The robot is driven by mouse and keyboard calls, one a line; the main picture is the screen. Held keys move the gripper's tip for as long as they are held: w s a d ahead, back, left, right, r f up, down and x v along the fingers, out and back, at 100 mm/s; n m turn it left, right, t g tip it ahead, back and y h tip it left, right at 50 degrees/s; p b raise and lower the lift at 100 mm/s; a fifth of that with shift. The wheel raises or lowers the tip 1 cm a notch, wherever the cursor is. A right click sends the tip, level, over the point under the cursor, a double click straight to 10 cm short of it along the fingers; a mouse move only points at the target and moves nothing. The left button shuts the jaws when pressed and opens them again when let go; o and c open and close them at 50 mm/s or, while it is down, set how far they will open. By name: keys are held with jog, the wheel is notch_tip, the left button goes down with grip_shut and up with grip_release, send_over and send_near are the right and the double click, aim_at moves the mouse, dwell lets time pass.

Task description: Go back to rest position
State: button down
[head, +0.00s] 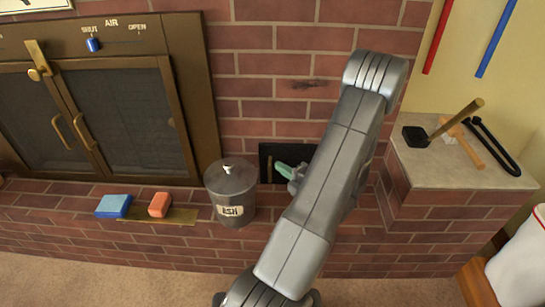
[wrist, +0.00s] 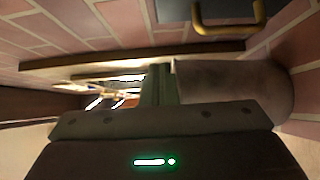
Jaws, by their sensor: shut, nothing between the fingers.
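My gripper (head: 286,171) is partly hidden behind my own grey arm in the head view. Its greenish fingertips show at a dark opening (head: 268,160) low in the brick wall, right of the ash bucket. In the wrist view the closed fingers (wrist: 158,84) stick out past the dark gripper body with its green light. Nothing is held between them. The arm reaches forward from the bottom of the head view and bends down at the wall.
A lidded ash bucket (head: 231,196) stands on the brick ledge close left of my gripper. Blue (head: 113,206) and orange (head: 159,204) blocks lie farther left, below the glass fireplace doors (head: 130,118). Tools lie on a raised stone-topped ledge (head: 440,176) at right.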

jog(key=v, duration=0.3)
jog(key=shift+s, duration=0.2)
jog(key=b, duration=0.2)
send_near(260, 145)
jog(key=a, duration=0.3)
jog(key=w, duration=0.3)
jog(key=shift+a+b, duration=0.4)
jog(key=shift+w, duration=0.5)
jog(key=shift+s+d, duration=0.1)
